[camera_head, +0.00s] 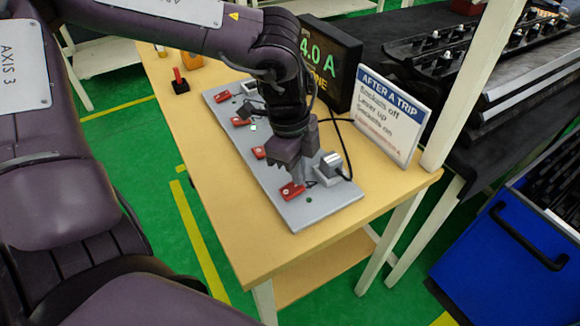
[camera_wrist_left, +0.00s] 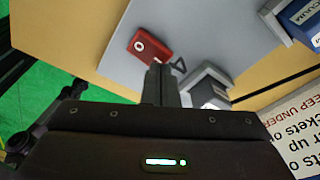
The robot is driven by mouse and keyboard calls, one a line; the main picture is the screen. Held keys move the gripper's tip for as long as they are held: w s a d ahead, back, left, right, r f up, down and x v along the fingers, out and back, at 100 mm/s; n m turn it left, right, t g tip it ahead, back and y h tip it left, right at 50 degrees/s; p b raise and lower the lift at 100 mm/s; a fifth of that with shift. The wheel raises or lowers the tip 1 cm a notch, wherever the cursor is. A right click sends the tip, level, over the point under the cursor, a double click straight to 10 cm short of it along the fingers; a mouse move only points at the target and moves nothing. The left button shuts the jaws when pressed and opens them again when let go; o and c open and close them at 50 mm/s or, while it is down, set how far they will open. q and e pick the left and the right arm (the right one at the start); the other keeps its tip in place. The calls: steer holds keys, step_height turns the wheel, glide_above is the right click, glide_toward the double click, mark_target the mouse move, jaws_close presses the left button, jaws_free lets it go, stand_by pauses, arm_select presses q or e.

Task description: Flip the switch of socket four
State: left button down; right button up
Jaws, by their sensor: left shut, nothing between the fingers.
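A grey socket strip (camera_head: 330,207) lies along the table, with several red switches in a row. The red switch nearest the front end (camera_head: 292,190) sits beside a plugged-in grey plug (camera_head: 329,169). My left gripper (camera_head: 298,178) points down right at this switch, its fingers shut and empty. In the left wrist view the red switch (camera_wrist_left: 150,46) lies just beyond the shut fingertips (camera_wrist_left: 160,72); I cannot tell whether they touch. Further back are a second red switch (camera_head: 259,152), a third (camera_head: 240,122) and one more at the far end (camera_head: 222,96). My right gripper is not in view.
A display reading 4.0 A (camera_head: 333,62) and a white instruction sign (camera_head: 388,112) stand behind the strip. A small red lever on a black base (camera_head: 180,84) is at the table's far left. A blue cart (camera_head: 510,250) stands at the right. The table's front corner is clear.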

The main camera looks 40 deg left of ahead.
arm_select(q)
steer(key=shift+f+b, duration=0.65)
steer(key=shift+f, duration=0.05)
steer(key=shift+r, duration=0.1)
steer(key=shift+r+p, duration=2.3)
steer(key=shift+r, duration=1.2)
